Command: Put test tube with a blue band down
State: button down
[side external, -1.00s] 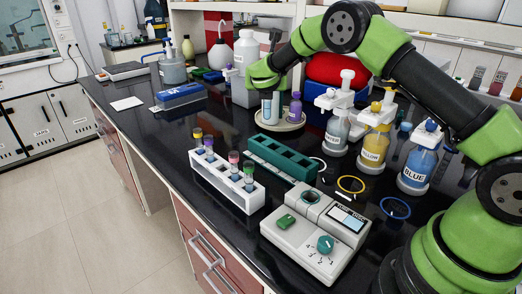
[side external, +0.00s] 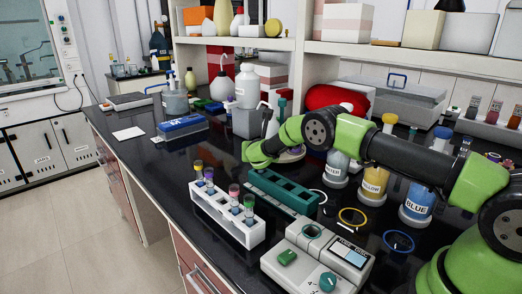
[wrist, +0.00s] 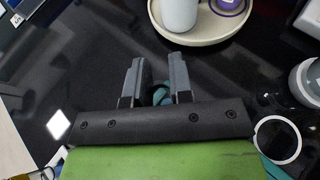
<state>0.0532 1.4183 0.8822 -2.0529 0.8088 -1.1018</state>
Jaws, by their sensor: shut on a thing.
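My gripper (side external: 258,154) is low behind the green rack (side external: 286,190) in the side view, and its fingertips are hidden there. In the wrist view my gripper (wrist: 157,70) has its two grey fingers closed around a small round teal and dark thing (wrist: 160,94). This seems to be the test tube with a blue band, seen nearly end-on. Its band and lower end are hidden. The white rack (side external: 246,235) holds several test tubes with coloured caps, in front of the green rack.
A round cream tray (wrist: 205,36) with a pale cylinder (wrist: 180,12) and a purple-ringed vessel (wrist: 229,5) lies just beyond the fingers. Labelled bottles, including the blue one (side external: 418,205), stand to the right. A white instrument (side external: 315,262) stands in front.

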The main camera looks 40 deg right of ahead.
jog(key=c, duration=1)
grip_release()
jog(key=shift+f, duration=0.1)
